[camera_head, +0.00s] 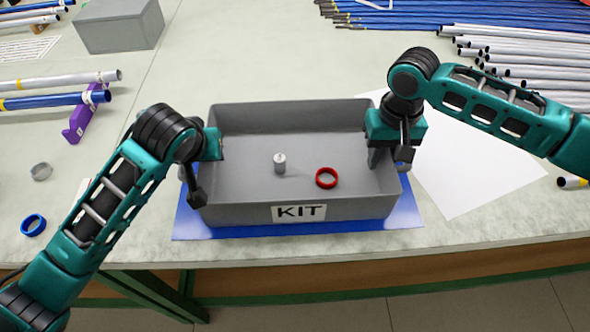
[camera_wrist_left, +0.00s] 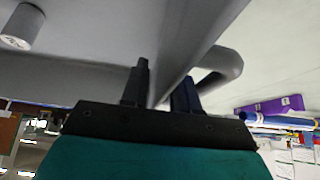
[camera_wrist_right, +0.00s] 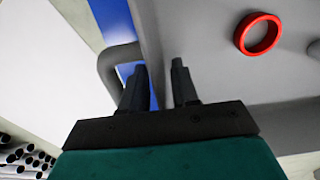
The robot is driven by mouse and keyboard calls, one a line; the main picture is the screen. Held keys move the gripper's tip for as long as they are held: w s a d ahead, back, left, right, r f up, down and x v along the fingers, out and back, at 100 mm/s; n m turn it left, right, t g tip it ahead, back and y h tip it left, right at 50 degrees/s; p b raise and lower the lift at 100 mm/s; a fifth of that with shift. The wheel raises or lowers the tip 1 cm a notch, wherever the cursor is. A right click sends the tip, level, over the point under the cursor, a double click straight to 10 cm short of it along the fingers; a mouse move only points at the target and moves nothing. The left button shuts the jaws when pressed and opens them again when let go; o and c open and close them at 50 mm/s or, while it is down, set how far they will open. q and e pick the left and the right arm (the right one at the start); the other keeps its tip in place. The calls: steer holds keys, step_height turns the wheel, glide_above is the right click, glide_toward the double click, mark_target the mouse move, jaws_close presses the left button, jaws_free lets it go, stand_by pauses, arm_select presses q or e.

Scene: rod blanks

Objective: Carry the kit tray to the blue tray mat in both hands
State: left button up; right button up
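The grey kit tray (camera_head: 300,117) with its KIT label sits over the blue tray mat (camera_head: 405,215), which shows along its front and both sides. It looks level and appears to rest on the mat. A small grey cylinder (camera_head: 280,163) and a red ring (camera_head: 327,178) are inside the tray. My left gripper (camera_wrist_left: 160,85) is at the tray's left end, its fingers apart on either side of the wall. My right gripper (camera_wrist_right: 158,85) is at the right end, its fingers also apart around the wall, with blue mat visible in the gap.
A white sheet (camera_head: 470,165) lies right of the tray. Blue and grey rods (camera_head: 520,60) lie at the back right. A grey box (camera_head: 118,25) stands back left. A purple rack (camera_head: 82,122) and a blue ring (camera_head: 33,225) are at left. The table's front edge is close to the mat.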

arm_select(q)
steer(key=shift+o, duration=0.2)
steer(key=shift+r, duration=0.15)
arm_select(e)
steer(key=shift+o, duration=0.2)
arm_select(q)
steer(key=shift+s+d+r, duration=0.1)
steer(key=shift+s+r, duration=0.1)
steer(key=shift+r, duration=0.1)
steer(key=v, duration=1)
steer(key=shift+s+r, duration=0.25)
steer(key=shift+r, duration=0.2)
arm_select(e)
steer(key=shift+a+r, duration=0.1)
steer(key=shift+r, duration=0.15)
step_height(320, 180, up, 12)
steer(key=shift+f, duration=0.2)
arm_select(q)
steer(key=shift+s, duration=0.1)
